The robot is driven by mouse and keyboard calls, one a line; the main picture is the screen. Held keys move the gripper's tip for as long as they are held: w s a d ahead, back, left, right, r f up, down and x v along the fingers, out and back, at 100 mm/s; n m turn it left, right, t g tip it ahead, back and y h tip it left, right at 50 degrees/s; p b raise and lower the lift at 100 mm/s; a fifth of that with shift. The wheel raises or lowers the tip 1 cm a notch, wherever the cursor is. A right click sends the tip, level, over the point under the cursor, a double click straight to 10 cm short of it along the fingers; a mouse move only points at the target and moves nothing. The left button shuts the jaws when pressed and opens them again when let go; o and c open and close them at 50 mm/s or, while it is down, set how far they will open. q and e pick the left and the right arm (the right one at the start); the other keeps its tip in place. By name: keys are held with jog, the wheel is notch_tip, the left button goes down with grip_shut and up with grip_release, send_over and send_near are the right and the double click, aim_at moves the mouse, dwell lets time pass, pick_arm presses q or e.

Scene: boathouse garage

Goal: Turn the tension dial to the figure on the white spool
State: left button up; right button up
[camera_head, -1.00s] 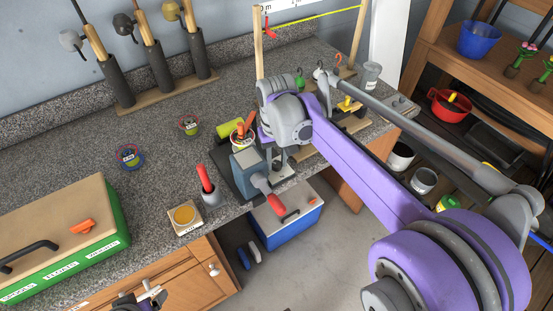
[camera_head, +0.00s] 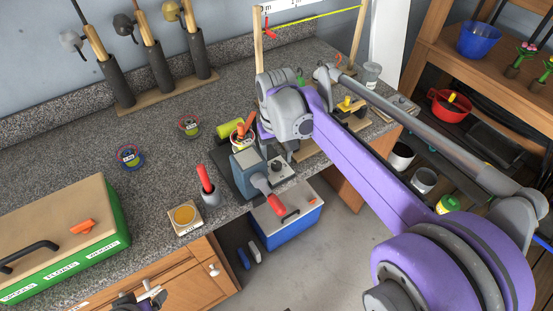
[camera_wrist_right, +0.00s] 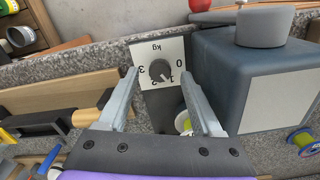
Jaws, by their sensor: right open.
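The tension dial (camera_wrist_right: 159,68) is a dark round knob on a white plate marked kg and 0 to 3, upside down in the right wrist view. Its pointer seems to be near the 1, but is too small to be sure. The dial also shows in the head view (camera_head: 279,166), on the grey device. My right gripper (camera_wrist_right: 159,72) is open and empty, its fingers either side of the dial in the picture, apparently short of it. My left gripper (camera_head: 148,297) shows partly at the bottom edge; its jaws are unclear. I cannot make out a white spool or its figure.
Labelled spools, one blue-rimmed (camera_head: 129,156) and one darker (camera_head: 189,126), lie on the granite counter.

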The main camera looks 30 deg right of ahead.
aim_at(277, 165)
pick_arm(q)
jog(key=shift+w+r+p, duration=0.1)
jog(key=shift+r+p, duration=0.25)
jog(key=shift+r, duration=0.1)
pick_arm(e)
notch_tip(277, 165, up, 10)
jog(key=shift+f, duration=0.25)
jog(key=shift+s+f, duration=0.1)
